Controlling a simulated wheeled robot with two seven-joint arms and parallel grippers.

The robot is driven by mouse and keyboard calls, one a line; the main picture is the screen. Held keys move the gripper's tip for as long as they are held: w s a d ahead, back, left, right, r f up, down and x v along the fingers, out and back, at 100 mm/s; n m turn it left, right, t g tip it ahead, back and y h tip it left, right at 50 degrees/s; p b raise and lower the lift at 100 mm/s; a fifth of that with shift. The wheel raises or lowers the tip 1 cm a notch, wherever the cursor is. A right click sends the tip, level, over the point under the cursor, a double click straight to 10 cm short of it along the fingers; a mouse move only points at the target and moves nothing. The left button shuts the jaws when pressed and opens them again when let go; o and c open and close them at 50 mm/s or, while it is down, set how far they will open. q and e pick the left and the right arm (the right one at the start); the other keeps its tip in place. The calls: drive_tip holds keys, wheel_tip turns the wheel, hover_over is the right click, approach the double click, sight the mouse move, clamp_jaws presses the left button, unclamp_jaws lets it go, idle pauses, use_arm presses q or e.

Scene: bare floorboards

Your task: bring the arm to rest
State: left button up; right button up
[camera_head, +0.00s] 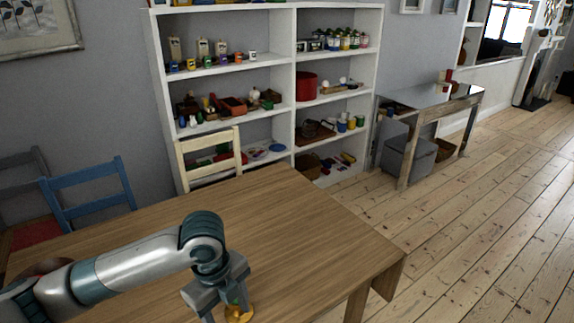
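My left arm comes in from the left over the wooden table (240,220). Its gripper (224,306) points down near the front of the table, at the bottom of the picture. The fingers are spread apart. A small yellow-gold thing with a bit of green (240,315) shows at the right finger, partly covered by it and cut by the picture's lower edge. I cannot tell whether the finger touches it. My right gripper is not in view.
A brown round thing (45,267) is partly hidden behind my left arm. A blue chair (90,193) and a cream chair (208,155) stand at the table's far side. White shelves (290,75) are behind. The table's middle and right are clear.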

use_arm(q)
drive_tip(key=s+d+f+n+t+h, duration=0.2)
drive_tip(key=s+d+f+n+h, duration=0.2)
drive_tip(key=s+d+f+n, duration=0.45)
drive_tip(key=s+a+f+n+t+y, duration=0.1)
drive_tip(key=s+a+f+n+y, duration=0.1)
drive_tip(key=s+a+f+n, duration=0.45)
drive_tip(key=s+a+f+n+y, duration=0.2)
drive_tip(key=s+a+f+n, duration=0.1)
drive_tip(key=s+a+n, duration=0.75)
wheel_tip(320, 180, down, 30)
drive_tip(key=a+m+g+b, duration=0.1)
drive_tip(key=a+m+b, duration=0.1)
drive_tip(key=s+a+f+g+b, duration=0.1)
drive_tip(key=s+a+f, duration=0.1)
drive_tip(key=s+f, duration=1.5)
wheel_tip(320, 180, down, 2)
drive_tip(key=shift+s+a+y, duration=0.2)
drive_tip(key=shift+a+y, duration=0.2)
